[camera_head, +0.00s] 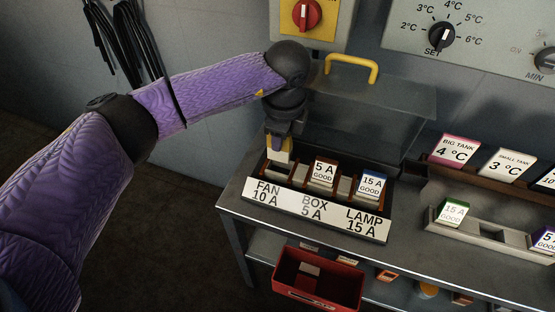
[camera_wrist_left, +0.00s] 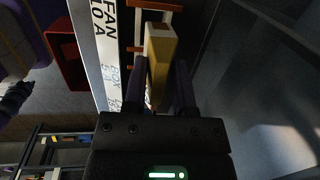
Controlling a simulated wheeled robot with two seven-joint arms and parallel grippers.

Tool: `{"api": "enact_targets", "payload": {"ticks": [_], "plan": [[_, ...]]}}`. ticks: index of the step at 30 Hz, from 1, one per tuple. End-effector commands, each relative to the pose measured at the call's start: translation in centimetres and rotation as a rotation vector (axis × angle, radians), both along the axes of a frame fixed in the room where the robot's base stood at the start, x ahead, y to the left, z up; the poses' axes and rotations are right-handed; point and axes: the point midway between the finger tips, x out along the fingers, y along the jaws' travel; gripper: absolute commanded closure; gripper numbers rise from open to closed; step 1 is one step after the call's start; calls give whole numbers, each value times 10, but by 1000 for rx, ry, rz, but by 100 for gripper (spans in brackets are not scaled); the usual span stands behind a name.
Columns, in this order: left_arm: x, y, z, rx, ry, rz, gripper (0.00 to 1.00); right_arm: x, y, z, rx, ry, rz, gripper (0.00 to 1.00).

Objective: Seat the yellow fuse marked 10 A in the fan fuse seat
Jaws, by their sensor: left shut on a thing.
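My left gripper (camera_head: 283,132) is shut on the yellow fuse (camera_head: 279,150). The yellow fuse (camera_wrist_left: 160,55) also shows between the two fingers (camera_wrist_left: 160,88) in the left wrist view. It is at the fan fuse seat (camera_head: 276,173), the leftmost of the fuse box, above the label FAN 10 A (camera_head: 267,193). I cannot tell how far down it sits. Its marking is not readable here. My right gripper is not in view.
A 5 A fuse (camera_head: 323,172) and a 15 A fuse (camera_head: 371,184) stand in the box and lamp seats. A clear cover (camera_head: 375,100) with a yellow handle (camera_head: 352,67) is raised behind. A red bin (camera_head: 317,285) is below the bench.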

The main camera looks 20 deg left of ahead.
Motion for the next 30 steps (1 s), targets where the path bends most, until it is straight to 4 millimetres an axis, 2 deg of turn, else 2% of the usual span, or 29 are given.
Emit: {"api": "enact_targets", "payload": {"ticks": [5, 9, 19, 20, 24, 30], "plan": [[0, 0, -26, 1, 2, 0, 100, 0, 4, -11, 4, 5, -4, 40], [0, 0, -58, 0, 3, 1, 100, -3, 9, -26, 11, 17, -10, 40], [0, 0, -59, 0, -1, 0, 100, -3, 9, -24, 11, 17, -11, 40], [0, 0, -59, 0, -1, 0, 62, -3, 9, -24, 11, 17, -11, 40], [0, 0, -59, 0, -2, 0, 33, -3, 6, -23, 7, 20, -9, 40], [0, 0, -59, 0, -1, 0, 31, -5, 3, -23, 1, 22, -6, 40]]}}
